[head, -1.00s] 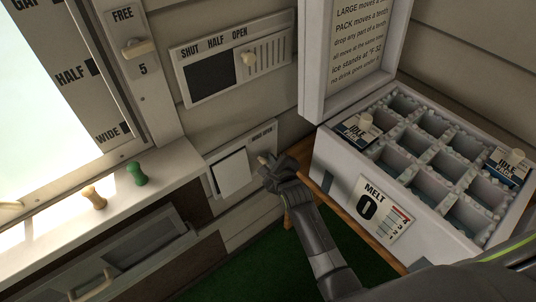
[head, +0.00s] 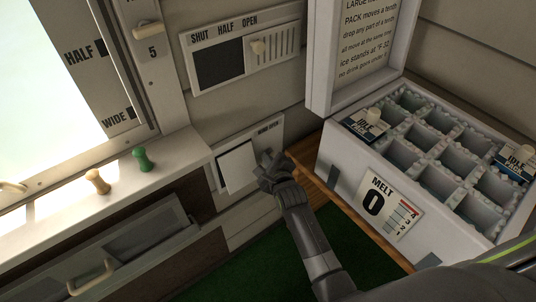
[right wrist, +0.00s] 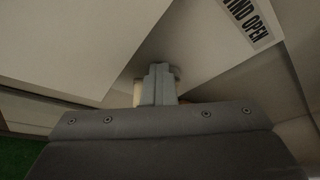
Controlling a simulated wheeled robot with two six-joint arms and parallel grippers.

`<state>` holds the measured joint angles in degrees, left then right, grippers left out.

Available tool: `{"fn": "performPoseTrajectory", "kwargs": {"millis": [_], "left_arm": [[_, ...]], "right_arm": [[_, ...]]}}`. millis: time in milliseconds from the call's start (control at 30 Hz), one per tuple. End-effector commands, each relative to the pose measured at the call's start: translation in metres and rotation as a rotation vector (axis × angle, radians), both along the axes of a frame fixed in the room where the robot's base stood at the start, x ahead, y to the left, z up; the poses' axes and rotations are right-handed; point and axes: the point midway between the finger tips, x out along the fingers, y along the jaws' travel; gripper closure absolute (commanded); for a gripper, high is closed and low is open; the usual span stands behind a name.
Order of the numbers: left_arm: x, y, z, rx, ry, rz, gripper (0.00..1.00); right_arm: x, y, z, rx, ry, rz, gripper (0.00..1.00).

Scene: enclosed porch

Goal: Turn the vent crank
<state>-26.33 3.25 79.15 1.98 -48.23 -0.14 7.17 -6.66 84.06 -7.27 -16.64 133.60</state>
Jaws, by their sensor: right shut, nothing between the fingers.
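The vent plate (head: 275,128), labelled "wind open", is on the wall low in the middle of the head view, with a pale square flap (head: 236,167) at its left that stands off the plate. My right gripper (head: 267,158) is at the plate, just right of the flap, and covers the crank there. In the right wrist view its fingers (right wrist: 158,84) are shut with nothing between them. A beige piece, likely the crank knob (right wrist: 137,93), shows just left of and behind the fingers. Contact cannot be told. My left gripper is out of view.
Above is a slider panel (head: 245,55) marked shut, half, open. At right a white compartment box (head: 345,170) with a raised lid stands on a wooden bench (head: 318,168), close to my right arm.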

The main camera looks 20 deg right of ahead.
Motion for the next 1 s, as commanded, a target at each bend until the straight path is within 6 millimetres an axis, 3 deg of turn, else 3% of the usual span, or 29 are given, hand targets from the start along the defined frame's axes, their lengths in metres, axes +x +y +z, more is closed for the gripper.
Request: {"fn": "performPoseTrajectory", "kwargs": {"millis": [33, 167, 533, 800, 1000], "left_arm": [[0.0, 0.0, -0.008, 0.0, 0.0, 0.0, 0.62], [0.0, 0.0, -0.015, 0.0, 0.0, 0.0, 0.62], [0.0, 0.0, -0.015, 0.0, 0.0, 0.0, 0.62], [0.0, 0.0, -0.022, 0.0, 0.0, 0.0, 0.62], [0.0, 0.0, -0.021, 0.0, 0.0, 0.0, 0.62]], "right_arm": [[-0.001, -0.002, -0.011, -0.002, 0.005, 0.0, 1.0], [-0.001, -0.003, -0.021, -0.004, 0.008, -0.001, 1.0], [0.0, -0.004, -0.019, -0.003, 0.003, 0.0, 1.0], [0.005, -0.02, -0.026, -0.004, -0.002, 0.0, 0.99], [0.006, -0.019, -0.023, -0.004, -0.007, 0.0, 0.77]]}}
